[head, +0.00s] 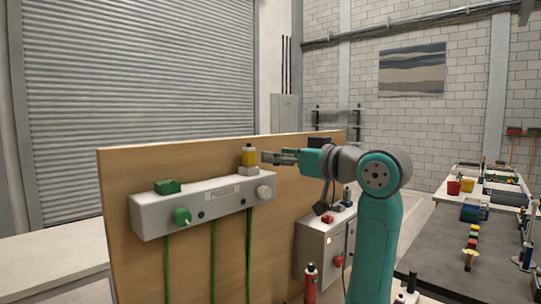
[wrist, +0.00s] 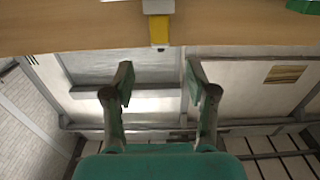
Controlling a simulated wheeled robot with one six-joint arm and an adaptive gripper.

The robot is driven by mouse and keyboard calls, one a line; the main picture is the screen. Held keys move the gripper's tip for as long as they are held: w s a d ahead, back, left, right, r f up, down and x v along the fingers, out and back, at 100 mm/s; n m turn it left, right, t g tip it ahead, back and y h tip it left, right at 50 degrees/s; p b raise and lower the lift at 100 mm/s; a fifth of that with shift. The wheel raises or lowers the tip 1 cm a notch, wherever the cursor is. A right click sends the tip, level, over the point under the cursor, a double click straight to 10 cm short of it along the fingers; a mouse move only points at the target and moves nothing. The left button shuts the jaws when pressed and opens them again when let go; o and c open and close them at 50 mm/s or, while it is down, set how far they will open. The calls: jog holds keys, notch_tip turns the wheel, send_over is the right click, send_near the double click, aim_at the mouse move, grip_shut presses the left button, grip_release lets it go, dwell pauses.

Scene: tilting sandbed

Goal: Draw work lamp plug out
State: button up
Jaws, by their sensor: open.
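A white socket box labelled POWER (head: 222,191) is fixed to an upright wooden board. A yellow plug (head: 249,156) stands upright on a pale block at its right end. A green block-shaped piece (head: 166,186) sits on its left end. I cannot tell which piece belongs to the work lamp. My gripper (head: 266,157) is level with the yellow plug, just to its right. In the wrist view the yellow plug (wrist: 159,31) lies ahead of my open, empty fingers (wrist: 158,78), about midway between their lines, with a gap to the fingertips.
The wooden board (head: 125,200) stands behind the box. Green cables (head: 213,255) hang below. A grey cabinet (head: 318,248) and a red bottle (head: 310,284) stand at lower right.

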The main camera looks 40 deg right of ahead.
aim_at(253, 151)
jog(key=w, duration=1)
jog(key=shift+w+a, duration=0.2)
jog(key=shift+w, duration=0.05)
grip_shut()
